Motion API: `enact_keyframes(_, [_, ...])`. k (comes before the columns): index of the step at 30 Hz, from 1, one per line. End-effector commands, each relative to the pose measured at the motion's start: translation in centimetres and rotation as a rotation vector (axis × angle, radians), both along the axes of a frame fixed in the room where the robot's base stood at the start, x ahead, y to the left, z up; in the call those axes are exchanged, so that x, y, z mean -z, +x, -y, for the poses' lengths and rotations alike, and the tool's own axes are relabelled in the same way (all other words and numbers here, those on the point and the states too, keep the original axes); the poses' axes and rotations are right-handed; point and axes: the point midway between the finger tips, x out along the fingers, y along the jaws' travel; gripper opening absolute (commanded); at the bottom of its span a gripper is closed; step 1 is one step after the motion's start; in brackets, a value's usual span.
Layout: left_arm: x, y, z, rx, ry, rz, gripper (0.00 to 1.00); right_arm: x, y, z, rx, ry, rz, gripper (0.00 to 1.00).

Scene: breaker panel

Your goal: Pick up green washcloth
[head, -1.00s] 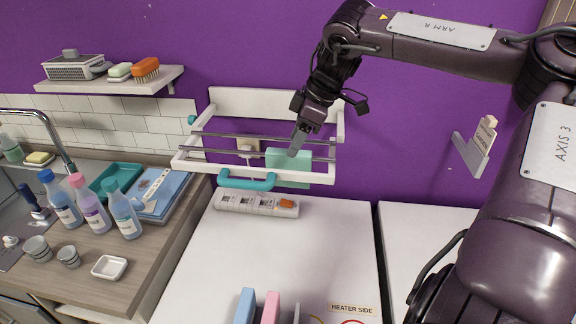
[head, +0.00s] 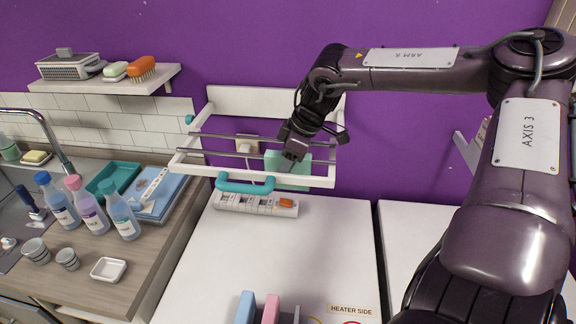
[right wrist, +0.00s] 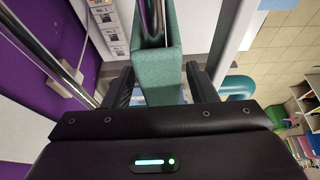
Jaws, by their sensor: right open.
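The green washcloth (head: 296,172) hangs folded over a metal bar of the white wall rack in the head view. In the right wrist view the washcloth (right wrist: 157,68) comes down between the two fingers of my right gripper (right wrist: 160,88). The fingers are open, one on each side of the cloth, with a gap on each side. In the head view my right gripper (head: 293,155) reaches the top of the cloth from above and hides part of it. My left gripper is not in view.
The white rack (head: 322,180) has metal bars and a teal handle (head: 245,186) in front. A power strip (head: 256,204) lies on the white surface below. Bottles (head: 122,212) and cups stand on the counter at left. A shelf (head: 110,82) holds brushes.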

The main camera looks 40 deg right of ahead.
Motion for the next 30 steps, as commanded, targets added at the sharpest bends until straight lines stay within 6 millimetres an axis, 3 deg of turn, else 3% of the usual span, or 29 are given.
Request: enact_keyframes(30, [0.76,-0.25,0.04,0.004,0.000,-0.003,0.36,0.44,-0.01,-0.01,0.000,0.000,0.000,0.52])
